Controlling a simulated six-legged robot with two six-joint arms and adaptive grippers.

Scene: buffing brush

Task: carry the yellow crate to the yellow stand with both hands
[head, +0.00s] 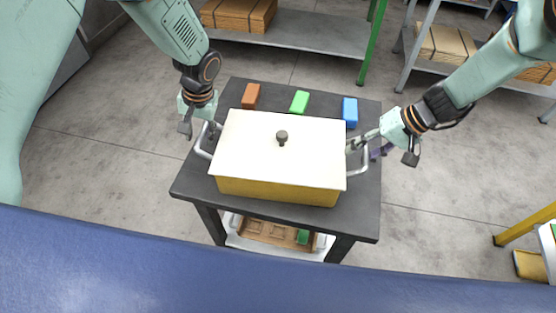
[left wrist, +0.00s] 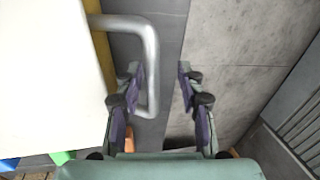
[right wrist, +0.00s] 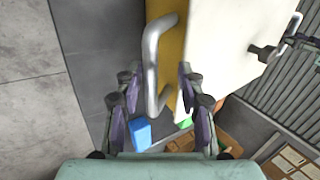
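The yellow crate (head: 275,190) sits on a dark table, covered by a white lid with a dark knob. It has a grey bar handle on each side. My left gripper (head: 199,128) is open at the left handle (head: 203,145); in the left wrist view that handle (left wrist: 152,70) shows between the spread fingers (left wrist: 160,85). My right gripper (head: 380,150) is open at the right handle (head: 364,160); in the right wrist view that handle (right wrist: 150,70) shows between the fingers (right wrist: 158,88). Neither grips. The yellow stand (head: 525,225) is partly visible at the right edge.
The dark table (head: 290,220) also bears an orange block (head: 250,95), a green block (head: 300,102) and a blue block (head: 350,112) behind the crate. A tray (head: 265,232) is on its lower shelf. Shelves with boxes (head: 240,14) stand behind. Floor is clear between table and stand.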

